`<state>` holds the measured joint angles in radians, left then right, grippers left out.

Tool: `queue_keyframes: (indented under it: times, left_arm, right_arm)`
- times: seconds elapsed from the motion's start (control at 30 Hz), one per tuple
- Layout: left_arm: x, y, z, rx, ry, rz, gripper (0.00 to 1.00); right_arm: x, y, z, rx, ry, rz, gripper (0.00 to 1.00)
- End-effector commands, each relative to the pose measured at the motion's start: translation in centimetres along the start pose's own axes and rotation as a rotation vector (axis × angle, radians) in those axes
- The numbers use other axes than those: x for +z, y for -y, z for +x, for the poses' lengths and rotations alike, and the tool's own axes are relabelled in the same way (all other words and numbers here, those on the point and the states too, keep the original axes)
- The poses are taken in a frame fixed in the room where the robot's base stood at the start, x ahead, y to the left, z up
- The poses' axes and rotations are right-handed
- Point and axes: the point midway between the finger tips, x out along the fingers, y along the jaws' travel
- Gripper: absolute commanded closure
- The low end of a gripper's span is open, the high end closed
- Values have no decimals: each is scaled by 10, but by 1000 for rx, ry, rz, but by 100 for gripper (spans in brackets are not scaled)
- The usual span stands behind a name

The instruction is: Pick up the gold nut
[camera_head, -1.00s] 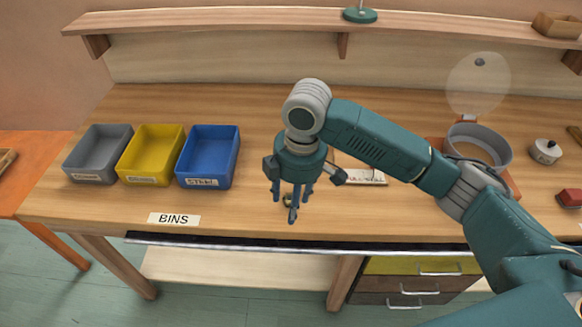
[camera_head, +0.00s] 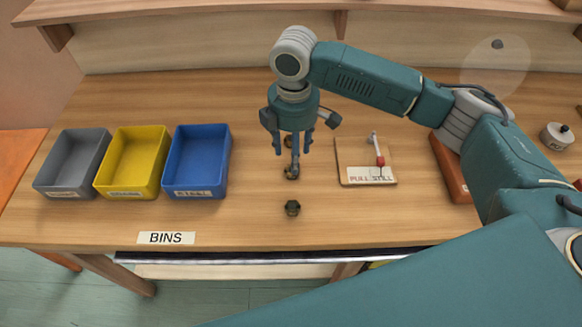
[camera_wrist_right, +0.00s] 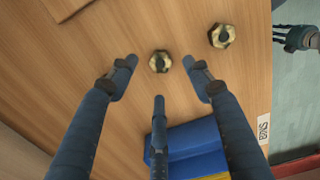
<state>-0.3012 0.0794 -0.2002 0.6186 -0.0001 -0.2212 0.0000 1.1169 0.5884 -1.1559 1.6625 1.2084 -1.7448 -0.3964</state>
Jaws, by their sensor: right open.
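Two hex nuts lie on the wooden table under and in front of my right gripper (camera_head: 293,156). The nearer nut (camera_head: 292,208) looks dark in the head view, but brassy gold in the right wrist view (camera_wrist_right: 222,35). The other nut (camera_head: 290,173) is gold, partly hidden by a finger; in the wrist view it shows whole (camera_wrist_right: 159,61), between the spread fingertips. My right gripper is open, empty and points down above it. A brownish shape behind the fingers is too hidden to name. My left gripper (camera_wrist_right: 297,38) shows only at the wrist view's right edge.
Grey (camera_head: 72,163), yellow (camera_head: 133,162) and blue (camera_head: 197,161) bins stand left, behind a BINS label (camera_head: 166,238). The table front around the label is clear.

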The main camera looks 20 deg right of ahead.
Motion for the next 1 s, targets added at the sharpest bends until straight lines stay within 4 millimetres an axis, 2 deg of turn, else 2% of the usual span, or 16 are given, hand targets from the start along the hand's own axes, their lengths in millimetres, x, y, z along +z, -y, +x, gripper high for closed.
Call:
queue_keyframes:
  times: [0.1,0.2,0.33,0.53,0.77,0.8,0.87,1.0]
  left_arm:
    - [18,-3,-3,3,25,0,60]
    - [20,-3,-7,4,29,0,60]
    - [10,-1,-17,2,16,-1,60]
    - [-18,2,-21,-2,-24,-1,60]
    - [-14,2,-20,-2,-18,-1,60]
    - [-11,2,-20,-2,-14,-1,60]
    - [-7,1,-20,-1,-8,-1,60]
    - [0,0,-20,0,1,-1,60]
  right_arm:
    - [0,0,8,1,0,0,50]
    - [-2,1,16,-1,2,0,50]
    - [-7,2,33,-2,2,0,50]
    - [-8,1,58,1,1,-1,50]
    - [-8,1,62,2,0,-2,50]
    - [-8,1,62,2,0,-2,52]
    - [-8,1,62,2,0,-2,64]
    - [-8,1,62,2,0,-2,92]
